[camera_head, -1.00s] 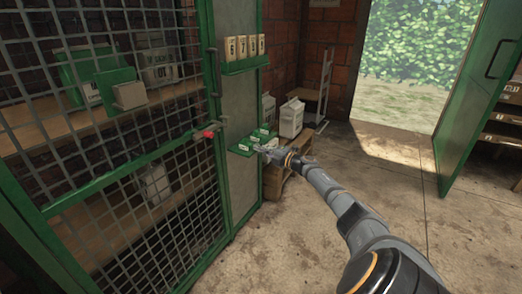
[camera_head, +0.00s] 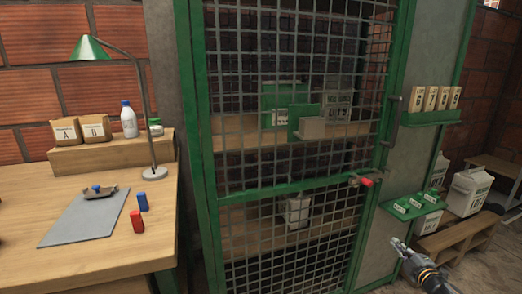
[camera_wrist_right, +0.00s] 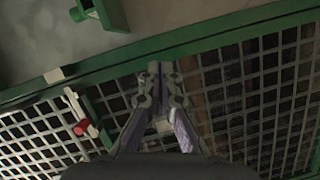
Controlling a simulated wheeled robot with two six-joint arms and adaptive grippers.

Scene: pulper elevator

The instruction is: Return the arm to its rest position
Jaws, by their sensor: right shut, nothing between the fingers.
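My right gripper (camera_head: 402,246) is at the lower right of the head view, in front of the grey panel beside the mesh cage door (camera_head: 290,185). It is shut and empty. In the right wrist view its fingers (camera_wrist_right: 161,72) meet at the tips, with the green-framed mesh behind them. The gripper is apart from the lower green shelf (camera_head: 415,208), which sits above it and carries small green blocks with pale labels. My left gripper is not in view.
A red-tipped latch (camera_head: 366,182) juts from the cage door. An upper green shelf (camera_head: 435,118) holds numbered tiles. On the left, a wooden table (camera_head: 80,262) carries a lamp (camera_head: 135,75), a grey mat (camera_head: 75,222), a red block (camera_head: 137,221) and a blue block (camera_head: 142,201). White bags (camera_head: 467,190) stand at right.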

